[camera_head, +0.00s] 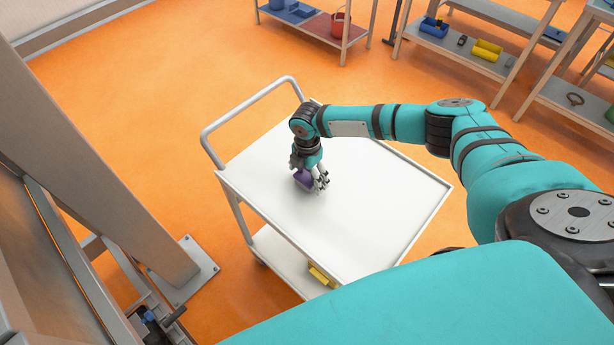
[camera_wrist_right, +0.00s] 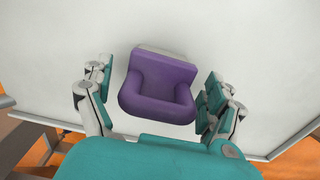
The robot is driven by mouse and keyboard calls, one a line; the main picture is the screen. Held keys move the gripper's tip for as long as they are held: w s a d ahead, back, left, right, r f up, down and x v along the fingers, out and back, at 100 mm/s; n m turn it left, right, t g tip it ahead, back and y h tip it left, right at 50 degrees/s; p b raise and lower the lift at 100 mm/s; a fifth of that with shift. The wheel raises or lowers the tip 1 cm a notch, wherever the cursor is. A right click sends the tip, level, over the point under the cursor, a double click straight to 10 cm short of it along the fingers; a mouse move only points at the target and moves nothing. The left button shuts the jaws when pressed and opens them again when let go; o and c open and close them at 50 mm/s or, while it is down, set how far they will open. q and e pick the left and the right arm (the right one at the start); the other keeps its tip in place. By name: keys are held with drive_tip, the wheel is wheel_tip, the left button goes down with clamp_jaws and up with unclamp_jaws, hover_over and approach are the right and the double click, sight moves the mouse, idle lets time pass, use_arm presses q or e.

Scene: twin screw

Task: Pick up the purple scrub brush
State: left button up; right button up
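The purple scrub brush (camera_wrist_right: 160,92) lies on the white top of a cart (camera_head: 355,225). In the right wrist view it has a purple body with a raised handle and a pale strip along its far edge. In the head view the brush (camera_head: 302,178) is partly hidden by my right gripper (camera_head: 320,182), which points down over it. In the wrist view my right gripper (camera_wrist_right: 157,98) has its fingers spread on both sides of the brush, with gaps visible between. My left gripper is not in view.
The cart has a metal handle (camera_head: 252,108) at its far left and a raised rim. The rest of its top is clear. A yellow item (camera_head: 320,274) sits on the lower shelf. A beige post (camera_head: 110,150) stands at left; shelves with bins (camera_head: 433,27) stand at the back.

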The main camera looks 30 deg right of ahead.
sight(307, 170)
drive_tip(key=c, duration=1.2)
drive_tip(key=shift+o, duration=0.2)
drive_tip(key=shift+r, duration=0.1)
drive_tip(key=shift+w+r+b, duration=0.1)
drive_tip(key=shift+r+b, duration=0.2)
drive_tip(key=shift+r, duration=0.25)
drive_tip(key=shift+s+a+r+b, duration=0.1)
drive_tip(key=shift+s+r+b, duration=0.15)
drive_tip(key=shift+r, duration=0.3)
drive_tip(key=shift+s+a+r+b, duration=0.1)
drive_tip(key=shift+s+r+b, duration=0.1)
drive_tip(key=shift+r, duration=0.3)
drive_tip(key=s+a+b, duration=0.1)
drive_tip(key=s+a, duration=0.1)
drive_tip(key=s, duration=0.2)
drive_tip(key=s+a+r, duration=0.1)
drive_tip(key=s+a, duration=0.1)
drive_tip(key=s, duration=0.3)
drive_tip(key=s+a+b, duration=0.1)
drive_tip(key=s+a, duration=0.1)
drive_tip(key=s, duration=0.2)
drive_tip(key=shift+s+a+r+b, duration=0.3)
drive_tip(key=shift+s+a+r, duration=0.05)
drive_tip(key=o, duration=0.6)
drive_tip(key=c, duration=0.4)
drive_tip(key=shift+c, duration=0.2)
